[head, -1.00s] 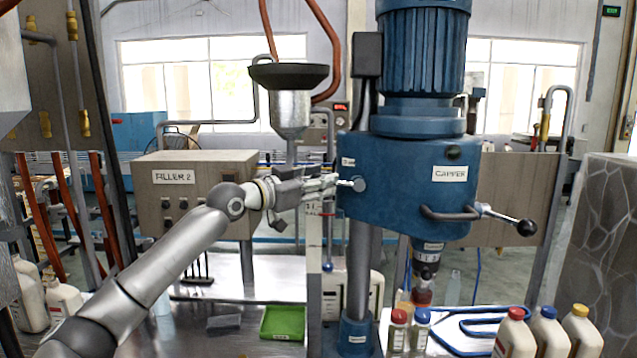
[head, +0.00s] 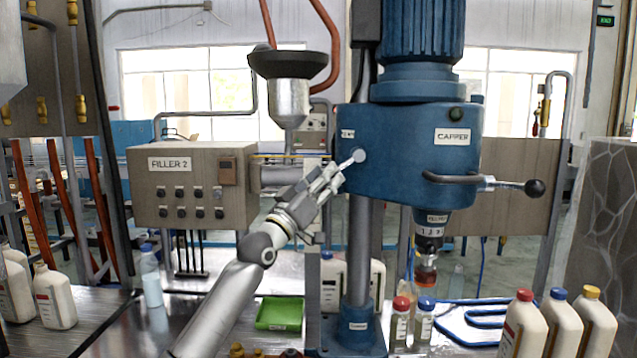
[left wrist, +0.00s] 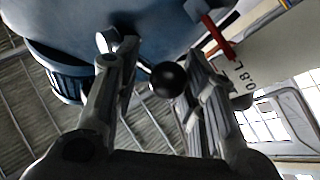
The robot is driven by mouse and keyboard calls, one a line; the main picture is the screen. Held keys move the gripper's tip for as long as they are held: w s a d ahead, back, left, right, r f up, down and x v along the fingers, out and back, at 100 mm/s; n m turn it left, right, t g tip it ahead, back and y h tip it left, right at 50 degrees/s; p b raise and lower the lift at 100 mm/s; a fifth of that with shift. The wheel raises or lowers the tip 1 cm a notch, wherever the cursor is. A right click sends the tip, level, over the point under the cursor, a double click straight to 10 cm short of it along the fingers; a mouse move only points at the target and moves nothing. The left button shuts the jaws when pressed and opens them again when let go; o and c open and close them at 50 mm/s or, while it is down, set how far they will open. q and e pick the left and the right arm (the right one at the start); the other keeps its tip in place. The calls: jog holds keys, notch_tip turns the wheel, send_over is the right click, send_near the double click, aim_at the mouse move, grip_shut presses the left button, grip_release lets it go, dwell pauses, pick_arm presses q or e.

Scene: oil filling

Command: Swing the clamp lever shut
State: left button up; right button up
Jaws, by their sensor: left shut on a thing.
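The clamp lever (head: 347,163) is a short silver lever with a round pivot on the left side of the blue capper head (head: 400,175). It slopes down to the left from its pivot. My left gripper (head: 329,180) is shut on the lever and reaches up to it from below left. In the left wrist view a black ball knob (left wrist: 168,79) sits between the two fingers, and the silver pivot end (left wrist: 104,41) shows above the left finger. The fingers hide most of the lever. My right gripper is in no view.
The grey FILLER 2 box (head: 190,190) stands left of my gripper, with a funnel (head: 289,90) above. The capper's feed handle (head: 534,187) sticks out at right. A green tray (head: 279,314) and several bottles stand on the bench below.

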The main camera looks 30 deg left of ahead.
pick_arm(q)
jog(key=d+n+t+y, duration=0.1)
jog(key=n+y, duration=0.1)
jog(key=n, duration=0.1)
jog(key=w+d+f+n+y+b, duration=0.1)
jog(key=n+y, duration=0.2)
jog(key=d+f+n+t+y, duration=0.1)
jog(key=n+y, duration=0.1)
jog(key=n, duration=0.1)
jog(key=shift+w+f+t, duration=0.2)
jog(key=shift+w+t, duration=0.1)
jog(key=shift+r+n+y, duration=0.1)
jog(key=shift+n+y, duration=0.3)
jog(key=shift+y, duration=0.1)
